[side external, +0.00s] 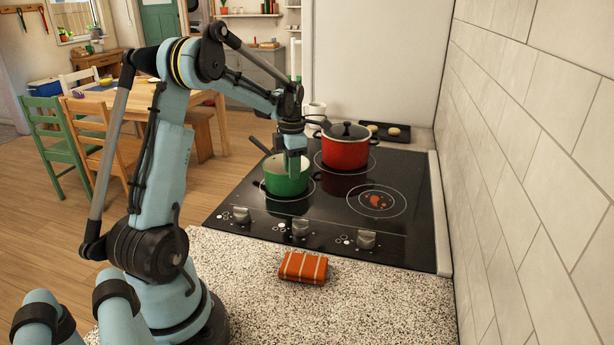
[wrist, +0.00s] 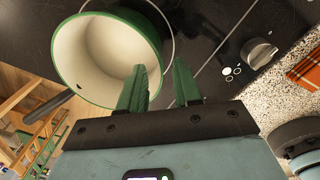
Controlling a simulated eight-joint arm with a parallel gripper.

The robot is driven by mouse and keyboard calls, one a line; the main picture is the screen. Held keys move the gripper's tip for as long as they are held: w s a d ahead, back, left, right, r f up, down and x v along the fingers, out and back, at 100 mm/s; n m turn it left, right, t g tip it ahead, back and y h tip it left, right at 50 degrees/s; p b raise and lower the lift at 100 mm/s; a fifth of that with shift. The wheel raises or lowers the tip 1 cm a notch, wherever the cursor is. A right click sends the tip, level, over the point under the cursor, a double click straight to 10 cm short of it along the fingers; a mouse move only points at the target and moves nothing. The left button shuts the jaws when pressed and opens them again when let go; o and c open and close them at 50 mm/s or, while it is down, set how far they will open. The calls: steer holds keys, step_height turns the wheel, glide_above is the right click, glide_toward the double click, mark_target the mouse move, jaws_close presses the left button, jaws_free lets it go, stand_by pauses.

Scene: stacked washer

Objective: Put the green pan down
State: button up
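The green pan (side external: 285,182) is upright at the front-left burner of the black cooktop and appears to rest there. Its dark handle (side external: 260,146) points back and left. In the wrist view the green pan (wrist: 68,62) shows its empty cream inside. My gripper (side external: 297,172) points down at the pan's right rim. In the wrist view my gripper's green fingers (wrist: 159,66) are apart, one overlapping the pan's inside and the other outside its wall. A gap shows between them, and I see no firm grip on the rim. The pan's underside is hidden.
A red lidded pot (side external: 345,152) stands on the burner behind. Knobs (side external: 300,228) line the cooktop's front. An orange striped cloth-like item (side external: 303,268) lies on the speckled counter (side external: 380,300). A tiled wall (side external: 540,150) bounds the right side.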

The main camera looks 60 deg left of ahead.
mark_target(293, 195)
steer(key=shift+w+a+f, duration=0.1)
steer(key=shift+f, duration=1.45)
steer(key=shift+w+a+f, duration=0.1)
steer(key=shift+f, duration=1.4)
jaws_close()
